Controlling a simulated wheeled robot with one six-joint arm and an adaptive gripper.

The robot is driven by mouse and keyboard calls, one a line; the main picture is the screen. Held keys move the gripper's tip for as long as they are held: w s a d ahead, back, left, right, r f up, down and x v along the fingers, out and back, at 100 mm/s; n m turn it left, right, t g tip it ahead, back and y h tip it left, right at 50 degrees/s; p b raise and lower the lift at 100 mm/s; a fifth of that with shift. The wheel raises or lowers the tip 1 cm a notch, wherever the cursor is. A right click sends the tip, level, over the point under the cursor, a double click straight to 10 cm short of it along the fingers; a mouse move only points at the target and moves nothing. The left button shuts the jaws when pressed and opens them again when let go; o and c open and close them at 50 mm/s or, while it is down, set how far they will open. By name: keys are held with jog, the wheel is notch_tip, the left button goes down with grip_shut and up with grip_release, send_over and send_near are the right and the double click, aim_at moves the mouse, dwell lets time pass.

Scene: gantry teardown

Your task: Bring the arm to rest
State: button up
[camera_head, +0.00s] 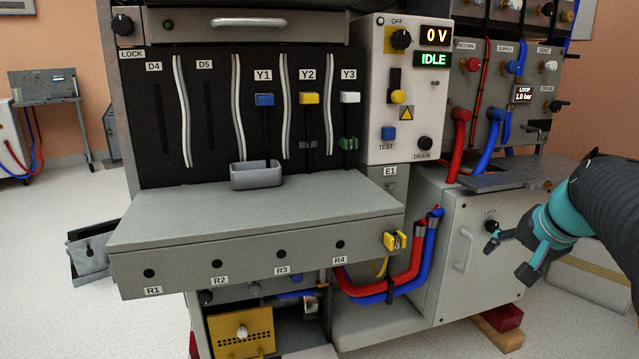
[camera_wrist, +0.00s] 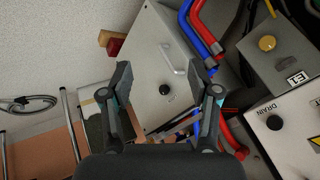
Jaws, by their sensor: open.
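My gripper (camera_head: 510,257) is at the right in the head view, at the end of my dark arm with teal parts. Its fingers are spread apart and hold nothing. It is in front of a grey cabinet door (camera_head: 476,284) that has a handle and a dark knob. In the wrist view my gripper (camera_wrist: 166,92) is also open, and the cabinet door (camera_wrist: 150,52) shows between and beyond its fingers. I cannot tell the exact gap between the fingers and the door.
A grey bench (camera_head: 250,225) with a small grey tray (camera_head: 256,175) stands at the left. Red hoses (camera_head: 405,275) and blue hoses (camera_head: 428,245) hang left of the door. A control panel (camera_head: 410,90) reads 0 V and IDLE. Pale floor (camera_head: 555,330) is open at lower right.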

jog(key=s+a+f+n+g+h+p, duration=0.1)
jog(key=s+a+f+n+g+p, duration=0.4)
jog(key=s+a, duration=0.95)
jog(key=s+a+n+t, duration=0.1)
jog(key=s, duration=0.1)
jog(key=s+a+r+n+t+p, duration=0.1)
jog(key=s+a+n+t, duration=0.1)
jog(key=shift+s+a, duration=0.1)
jog(key=shift+a, duration=0.15)
